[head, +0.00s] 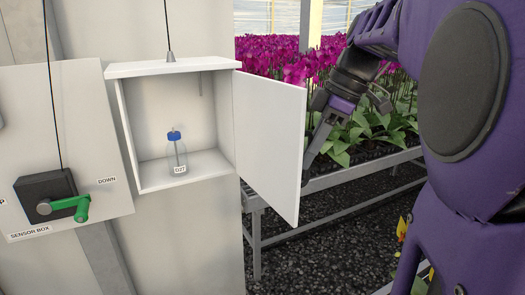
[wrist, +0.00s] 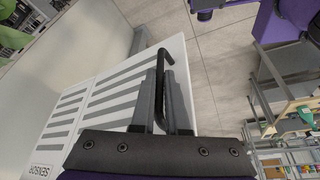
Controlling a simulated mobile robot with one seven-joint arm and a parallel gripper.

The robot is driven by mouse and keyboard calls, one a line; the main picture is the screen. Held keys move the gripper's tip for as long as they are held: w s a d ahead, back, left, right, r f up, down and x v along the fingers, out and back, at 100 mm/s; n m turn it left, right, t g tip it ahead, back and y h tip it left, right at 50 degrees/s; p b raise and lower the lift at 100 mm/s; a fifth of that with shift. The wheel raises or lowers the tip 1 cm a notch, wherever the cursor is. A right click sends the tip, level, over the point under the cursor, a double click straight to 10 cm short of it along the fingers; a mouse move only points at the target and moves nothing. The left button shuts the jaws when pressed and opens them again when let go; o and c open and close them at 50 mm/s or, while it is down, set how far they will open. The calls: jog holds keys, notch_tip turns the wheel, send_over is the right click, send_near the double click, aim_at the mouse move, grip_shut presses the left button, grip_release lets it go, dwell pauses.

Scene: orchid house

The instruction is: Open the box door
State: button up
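The white box (head: 119,70) is on the wall in the head view, and its interior is in plain sight. Its door (head: 270,140) is hinged on the right and stands swung wide open. My gripper (head: 310,158) is at the door's far edge, its fingertips partly hidden behind the door. In the wrist view the door's slatted outer face (wrist: 135,75) carries a black bar handle (wrist: 159,88). My gripper's two fingers (wrist: 165,85) lie close on both sides of this handle and look shut on it.
A bottle with a blue cap (head: 176,155) stands inside the box. A sensor box panel with a green crank (head: 80,207) is at left. A bench (head: 350,177) with purple orchids stands behind the door. Dark gravel floor (head: 320,245) is open below.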

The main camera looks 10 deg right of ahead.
jog(key=o, duration=0.5)
jog(key=shift+w+a, duration=0.1)
jog(key=shift+w, duration=0.05)
jog(key=shift+c, duration=0.2)
jog(key=v, duration=1.2)
jog(key=shift+p, duration=0.45)
